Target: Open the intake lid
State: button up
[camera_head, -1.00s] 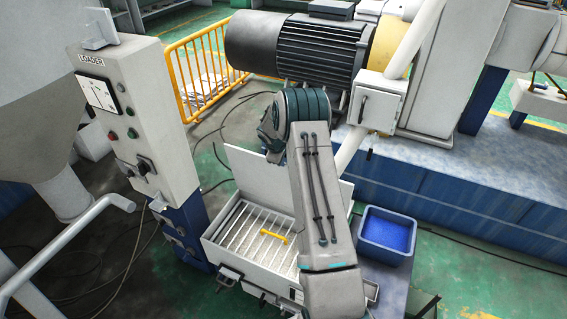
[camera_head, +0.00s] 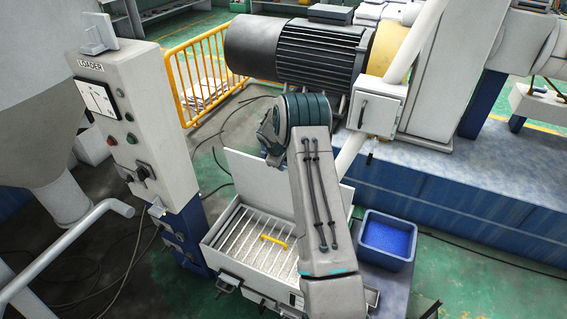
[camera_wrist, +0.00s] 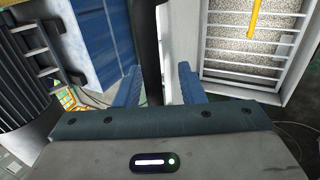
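The intake is a light grey box with its lid (camera_head: 262,183) standing raised at the back. Inside the box, a white grate (camera_head: 240,236) with a yellow handle (camera_head: 273,240) is in plain view. In the wrist view the grate (camera_wrist: 225,45) and yellow handle (camera_wrist: 255,18) show at the upper right. A light panel (camera_wrist: 180,40), seemingly the lid, runs up beside the grate there. My gripper (camera_wrist: 157,90) has its two blue fingers apart, with the panel's lower part between or behind them. Contact cannot be told. In the head view my arm hides part of the lid and box.
A grey LOADER control cabinet (camera_head: 140,130) stands left of the intake. A blue bin (camera_head: 387,238) of blue pellets is at its right. A long blue machine base (camera_head: 460,205) and a dark motor (camera_head: 300,50) lie behind.

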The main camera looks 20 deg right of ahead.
jog(key=b+v, duration=0.2)
jog(key=v, duration=1.1)
jog(key=shift+b, duration=0.3)
jog(key=shift+s+d, duration=0.1)
jog(key=shift+s, duration=0.05)
jog(key=s+a+r+m+y, duration=0.1)
jog(key=s+a+r+m, duration=0.1)
jog(key=s+a+r, duration=0.45)
jog(key=s+a+r+m, duration=0.25)
jog(key=s+r, duration=0.45)
jog(key=s, duration=0.4)
jog(key=s+a+m+y, duration=0.1)
jog(key=s+a+m, duration=0.1)
jog(key=s, duration=0.8)
jog(key=s+a+m+y, duration=0.1)
jog(key=s+a, duration=0.4)
jog(key=s, duration=0.5)
jog(key=shift+s+a+r+m+y, duration=0.15)
jog(key=shift+s+a+m+y, duration=0.15)
jog(key=shift+s+m+y, duration=0.1)
jog(key=shift+d, duration=0.1)
